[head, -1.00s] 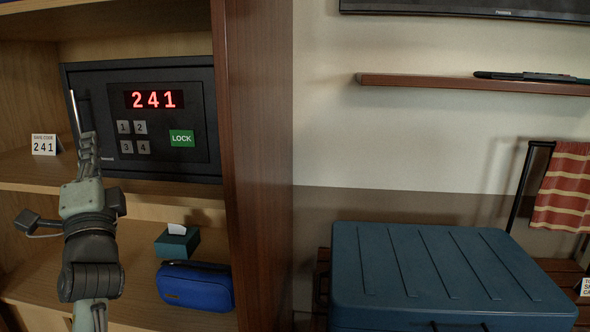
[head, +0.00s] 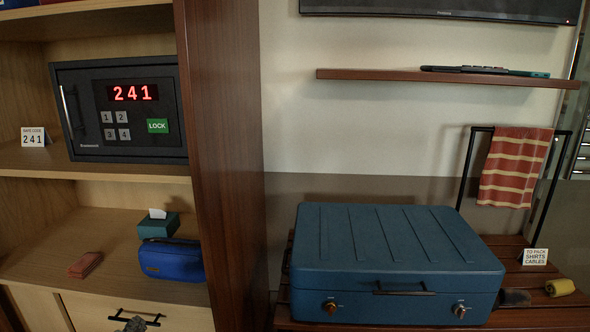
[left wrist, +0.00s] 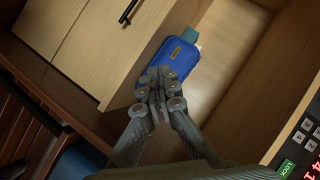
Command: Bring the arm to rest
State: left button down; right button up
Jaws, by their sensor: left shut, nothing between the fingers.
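My left gripper (left wrist: 157,80) is shut and empty in the left wrist view, its fingertips drawn together. In that view the fingers overlap the blue pouch (left wrist: 172,62); I cannot tell the gap, but nothing is held. In the head view only a small grey part of my left gripper (head: 134,325) shows at the bottom edge, below the shelves and in front of a drawer. My right gripper is not in view.
A black safe (head: 120,110) shows 241 beside a code card (head: 33,137). Below lie the blue pouch (head: 172,260), a tissue box (head: 158,226) and a reddish block (head: 85,264). A drawer handle (head: 134,317) is near my gripper. A blue suitcase (head: 390,255) stands right of the wooden panel (head: 222,150).

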pick_arm(q)
jog(key=s+d+f+n+g+h, duration=0.1)
jog(key=s+d+f+g, duration=0.1)
jog(key=s+f, duration=0.6)
jog(key=s+d+f+n+g+h, duration=0.1)
jog(key=s+f+g, duration=0.3)
jog(key=s+f, duration=0.5)
jog(key=s+d+f+n+g+h, duration=0.1)
jog(key=s+d+f+n+g, duration=0.1)
jog(key=s+f, duration=0.6)
jog(key=shift+s+d+f+g+h, duration=0.25)
jog(key=shift+d+f+g+h, duration=0.15)
jog(key=shift+d+f+g, duration=0.35)
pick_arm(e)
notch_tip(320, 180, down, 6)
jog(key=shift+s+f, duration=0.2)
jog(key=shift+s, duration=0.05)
pick_arm(q)
jog(key=shift+r, duration=0.15)
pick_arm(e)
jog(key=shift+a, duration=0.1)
